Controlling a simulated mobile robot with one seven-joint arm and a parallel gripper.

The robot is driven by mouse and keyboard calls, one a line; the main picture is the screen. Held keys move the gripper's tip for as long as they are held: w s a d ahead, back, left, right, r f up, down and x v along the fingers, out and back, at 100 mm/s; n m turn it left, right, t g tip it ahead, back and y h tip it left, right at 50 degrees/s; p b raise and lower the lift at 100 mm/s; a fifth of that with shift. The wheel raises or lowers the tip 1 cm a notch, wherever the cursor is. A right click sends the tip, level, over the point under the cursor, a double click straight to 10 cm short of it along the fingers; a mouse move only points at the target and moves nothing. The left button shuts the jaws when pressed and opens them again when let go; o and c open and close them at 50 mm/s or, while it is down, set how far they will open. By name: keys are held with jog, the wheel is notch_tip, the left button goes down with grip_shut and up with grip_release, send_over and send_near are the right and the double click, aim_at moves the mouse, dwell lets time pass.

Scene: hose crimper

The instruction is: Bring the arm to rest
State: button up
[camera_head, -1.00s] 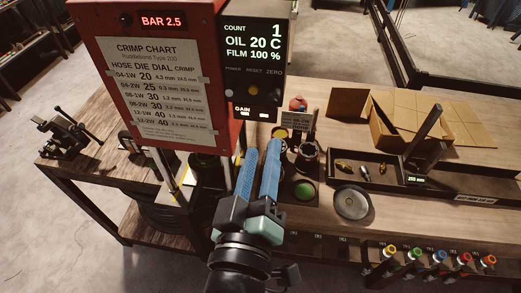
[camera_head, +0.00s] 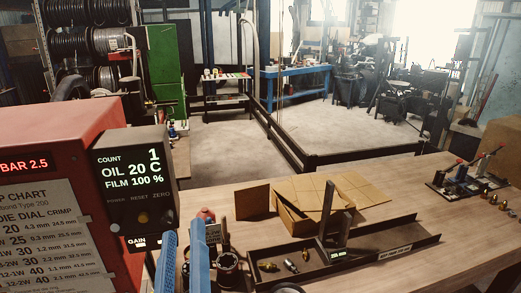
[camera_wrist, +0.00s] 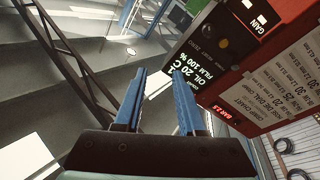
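My gripper (camera_head: 184,232) shows at the bottom of the head view, left of centre, with two blue fingers pointing up. The wrist view shows the fingers (camera_wrist: 159,76) apart, with nothing between them. In the head view the gripper appears in front of the wooden bench, just right of the red crimper (camera_head: 85,145) and below its black display box (camera_head: 137,205). In the wrist view the display box (camera_wrist: 210,60) is close to the right of the fingers. I cannot tell the exact gap. The rest of my arm is below the head picture's edge.
A black tray (camera_head: 400,240) with small fittings and an upright gauge stands on the bench, with an open cardboard box (camera_head: 300,215) behind it. Dark knobbed parts (camera_head: 228,265) stand right of my fingers. A clamp board (camera_head: 465,185) is at far right. Open floor (camera_head: 225,150) lies beyond.

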jog(key=s+d+r+m+t+h+b, duration=0.1)
jog(key=d+r+m+t+h+b, duration=0.1)
jog(key=r, duration=0.6)
jog(key=s+d+r+m+t+h+b, duration=0.2)
jog(key=d+r+m+t+b, duration=0.3)
jog(key=d+r, duration=0.3)
jog(key=shift+r+m+b, duration=0.35)
jog(key=shift+m+b, duration=0.15)
jog(key=shift+b, duration=0.35)
jog(key=shift+a, duration=0.1)
jog(key=shift+c, duration=0.2)
dwell(0.8)
